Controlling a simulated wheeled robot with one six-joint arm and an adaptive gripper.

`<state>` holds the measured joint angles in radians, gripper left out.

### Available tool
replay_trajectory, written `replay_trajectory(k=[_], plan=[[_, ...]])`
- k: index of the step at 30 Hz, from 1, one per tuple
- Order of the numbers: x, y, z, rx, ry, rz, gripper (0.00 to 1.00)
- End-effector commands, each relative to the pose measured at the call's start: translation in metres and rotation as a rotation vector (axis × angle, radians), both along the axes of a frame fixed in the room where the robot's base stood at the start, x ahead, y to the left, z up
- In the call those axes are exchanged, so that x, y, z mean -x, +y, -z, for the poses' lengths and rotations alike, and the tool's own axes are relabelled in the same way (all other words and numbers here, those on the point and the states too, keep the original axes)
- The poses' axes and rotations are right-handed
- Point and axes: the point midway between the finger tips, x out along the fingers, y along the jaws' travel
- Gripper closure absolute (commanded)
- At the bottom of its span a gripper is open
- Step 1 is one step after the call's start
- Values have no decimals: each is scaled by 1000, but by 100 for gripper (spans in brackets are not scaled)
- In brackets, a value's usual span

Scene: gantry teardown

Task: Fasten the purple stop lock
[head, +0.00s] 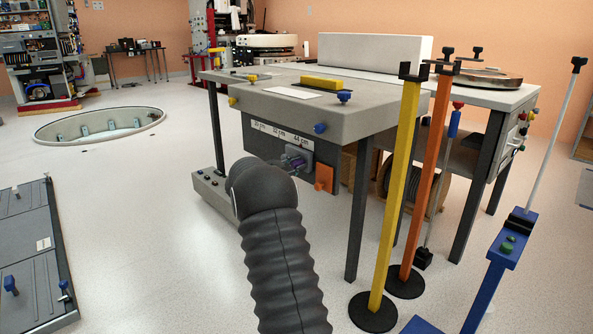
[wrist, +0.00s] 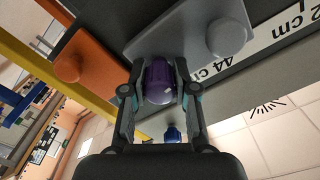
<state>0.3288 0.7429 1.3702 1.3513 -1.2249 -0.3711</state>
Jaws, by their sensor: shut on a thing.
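The purple stop lock (wrist: 160,82) is a rounded knob on the front of a grey plate (wrist: 200,27) in the wrist view. My gripper (wrist: 160,90) is shut on it, one finger on each side. In the head view a little purple of the lock (head: 297,163) shows at the grey plate, beside the 44 cm mark on the table's front. My arm and gripper partly cover it there. How far the lock is turned cannot be told.
An orange block with a knob (head: 324,176) hangs just right of the grey plate. A grey knob (wrist: 226,38) is close to my gripper. Yellow (head: 397,190) and orange (head: 430,170) posts stand right of my arm.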

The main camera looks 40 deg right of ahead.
Motion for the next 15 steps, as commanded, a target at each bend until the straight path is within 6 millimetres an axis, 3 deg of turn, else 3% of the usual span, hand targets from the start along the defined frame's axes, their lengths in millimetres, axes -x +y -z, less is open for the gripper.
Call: replay_trajectory(k=[15], plan=[[0, 0, 1, -15, -176, 0, 100]])
